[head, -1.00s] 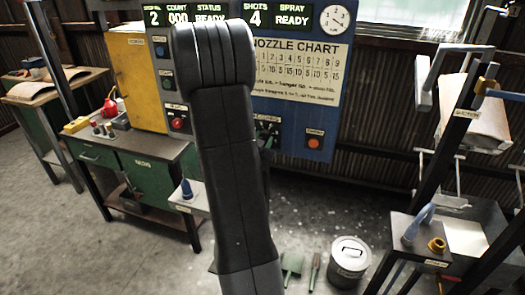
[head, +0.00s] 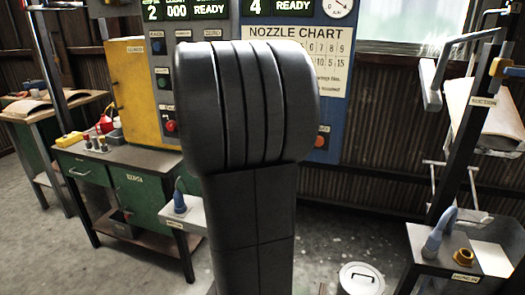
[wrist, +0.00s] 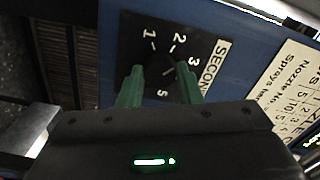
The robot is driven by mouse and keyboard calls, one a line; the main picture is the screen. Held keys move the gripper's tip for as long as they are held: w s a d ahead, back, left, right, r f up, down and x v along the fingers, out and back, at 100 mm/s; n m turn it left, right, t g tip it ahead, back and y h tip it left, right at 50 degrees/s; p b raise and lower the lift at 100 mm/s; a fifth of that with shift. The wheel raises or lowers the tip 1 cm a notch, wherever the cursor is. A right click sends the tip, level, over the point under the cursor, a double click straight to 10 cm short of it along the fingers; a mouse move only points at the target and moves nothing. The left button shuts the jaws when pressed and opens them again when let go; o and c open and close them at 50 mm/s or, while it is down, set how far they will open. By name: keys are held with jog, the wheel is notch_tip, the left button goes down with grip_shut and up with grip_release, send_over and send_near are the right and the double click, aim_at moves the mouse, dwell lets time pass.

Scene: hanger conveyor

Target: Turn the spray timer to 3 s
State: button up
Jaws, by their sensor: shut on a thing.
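The spray timer is a black dial plate (wrist: 132,32) with white numbers and the word SECONDS, on a blue panel in the wrist view. Its dark round knob (wrist: 163,66) sits between the two green fingers of my gripper (wrist: 161,76). The fingers are shut on the knob, one on each side. The numbers 1, 2, 3 and 5 show around it; the lower part is covered by my gripper. I cannot tell clearly which number the knob's mark points to. In the head view my arm hides the timer and my gripper.
The blue cabinet bears a nozzle chart (head: 313,60) and an orange button (head: 321,141). A yellow cabinet (head: 130,85) and a green workbench (head: 140,195) stand left. A lidded can (head: 362,280) is on the floor. A suction stand (head: 477,120) rises at the right.

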jog(key=m+b, duration=0.3)
jog(key=m, duration=0.1)
jog(key=shift+m+b, duration=0.3)
jog(key=shift+b, duration=0.1)
dwell(0.4)
jog(key=o, duration=1)
jog(key=v, duration=1.4)
jog(key=shift+p, duration=0.4)
jog(key=shift+w, duration=0.15)
